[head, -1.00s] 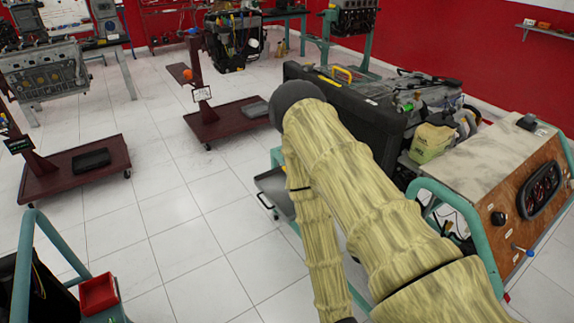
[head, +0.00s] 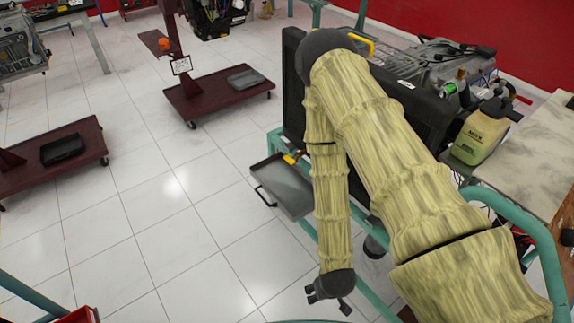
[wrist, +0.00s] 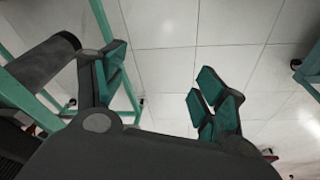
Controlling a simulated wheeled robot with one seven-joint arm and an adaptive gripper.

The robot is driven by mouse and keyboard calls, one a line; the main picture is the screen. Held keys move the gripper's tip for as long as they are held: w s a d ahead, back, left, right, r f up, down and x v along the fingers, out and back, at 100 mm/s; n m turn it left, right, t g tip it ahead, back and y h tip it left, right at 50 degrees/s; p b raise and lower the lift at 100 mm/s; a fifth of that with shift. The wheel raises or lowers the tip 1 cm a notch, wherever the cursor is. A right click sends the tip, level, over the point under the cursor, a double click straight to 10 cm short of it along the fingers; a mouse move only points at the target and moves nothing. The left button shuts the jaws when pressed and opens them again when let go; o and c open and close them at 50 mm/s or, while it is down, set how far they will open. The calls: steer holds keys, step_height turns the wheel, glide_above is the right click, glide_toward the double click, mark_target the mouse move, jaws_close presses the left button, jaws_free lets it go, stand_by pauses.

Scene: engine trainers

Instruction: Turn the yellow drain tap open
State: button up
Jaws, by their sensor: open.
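A small yellow part (head: 290,158), which may be the drain tap, shows in the head view at the top edge of a grey tray (head: 284,188), beside the green frame. It is too small to tell how it is turned. My gripper (head: 328,298) hangs at the lower middle of the head view, below and right of the tray, well apart from the yellow part. In the wrist view my gripper (wrist: 165,82) is open, with white floor between its green-padded fingers and nothing held. No yellow tap shows in the wrist view.
A black radiator (head: 293,95) on the green frame stands behind my arm, with a yellow handle (head: 360,43) on top. A yellowish bottle (head: 478,137) and a bench panel (head: 530,150) are at right. Tiled floor at left is clear up to dark red carts (head: 218,100).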

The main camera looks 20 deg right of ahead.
steer(key=w+a+f+t+h+b, duration=0.1)
steer(key=w+f+t+b, duration=0.2)
steer(key=w, duration=0.5)
steer(key=w+f+t+b, duration=0.1)
steer(key=w+f+b, duration=0.3)
steer(key=w, duration=0.4)
steer(key=m+h+b, duration=1.3)
steer(key=h+b, duration=0.2)
steer(key=b, duration=2.6)
glide_toward(286, 160)
steer(key=b+x, duration=0.3)
steer(key=x, duration=0.5)
steer(key=shift+d+b, duration=0.35)
steer(key=shift+d, duration=0.1)
steer(key=shift+w+d, duration=0.2)
steer(key=shift+d, duration=0.3)
steer(key=shift+c, duration=0.4)
steer(key=c, duration=0.9)
